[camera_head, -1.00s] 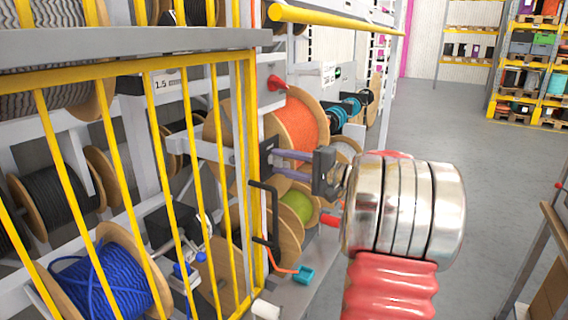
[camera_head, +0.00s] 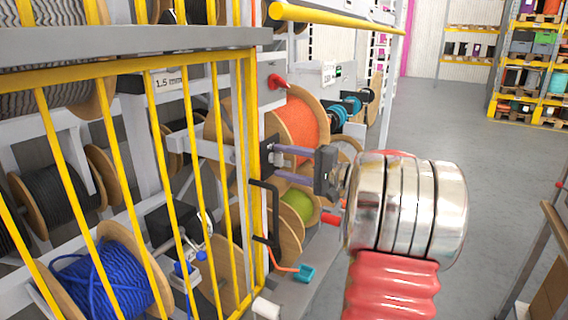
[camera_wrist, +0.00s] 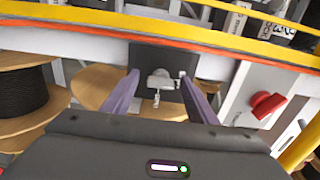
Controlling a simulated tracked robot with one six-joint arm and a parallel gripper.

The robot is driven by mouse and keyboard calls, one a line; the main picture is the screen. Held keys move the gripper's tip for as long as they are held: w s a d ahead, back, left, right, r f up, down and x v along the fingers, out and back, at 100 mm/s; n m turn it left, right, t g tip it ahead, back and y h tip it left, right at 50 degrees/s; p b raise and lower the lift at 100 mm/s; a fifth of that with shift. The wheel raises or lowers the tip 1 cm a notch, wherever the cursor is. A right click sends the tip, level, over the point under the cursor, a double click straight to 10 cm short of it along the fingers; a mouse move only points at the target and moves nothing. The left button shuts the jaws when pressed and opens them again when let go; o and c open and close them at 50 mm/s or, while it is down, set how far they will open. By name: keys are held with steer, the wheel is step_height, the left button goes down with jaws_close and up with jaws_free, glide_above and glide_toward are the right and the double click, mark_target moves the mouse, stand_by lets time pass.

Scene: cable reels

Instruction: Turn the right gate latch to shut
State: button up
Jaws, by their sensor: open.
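The latch (camera_wrist: 160,84) is a small light-grey handle on a dark square plate (camera_wrist: 148,58) in the wrist view. Its short tail hangs down. In the head view the plate (camera_head: 269,157) sits at the edge of the yellow-barred gate (camera_head: 252,120), and the handle is too small to make out there. My gripper (camera_head: 284,162) reaches left to the plate. In the wrist view my gripper (camera_wrist: 159,76) is open, with one purple finger on each side of the handle. I cannot tell whether either finger touches it.
A red knob (camera_head: 277,82) sits on a grey panel above the plate; it also shows right of my fingers in the wrist view (camera_wrist: 267,104). Cable reels, one orange (camera_head: 302,130), stand behind.

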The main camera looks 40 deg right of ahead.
steer(key=v, duration=1.3)
steer(key=shift+s, duration=0.2)
steer(key=s+a+f+m+g+h, duration=0.1)
steer(key=s+a+f+g, duration=0.1)
steer(key=a+f+g, duration=0.4)
steer(key=s+a+f+g, duration=0.1)
steer(key=a+f+g, duration=0.15)
steer(key=f, duration=0.65)
steer(key=s+a+f+n+g+h, duration=0.1)
steer(key=s+a+f+n+g, duration=0.1)
steer(key=a, duration=0.5)
steer(key=s+a+f+n+g+h, duration=0.1)
steer(key=s+a+n+g+h, duration=0.15)
steer(key=a, duration=0.45)
steer(key=s+a+r+n+h, duration=0.1)
steer(key=s+a+r+n, duration=0.1)
steer(key=a+n, duration=0.3)
steer(key=s+a+r+n+t, duration=0.1)
steer(key=a+n, duration=0.4)
steer(key=a, duration=0.8)
steer(key=shift+s+a+r+t+h, duration=0.35)
steer(key=shift+s+r, duration=0.3)
steer(key=shift+r, duration=0.2)
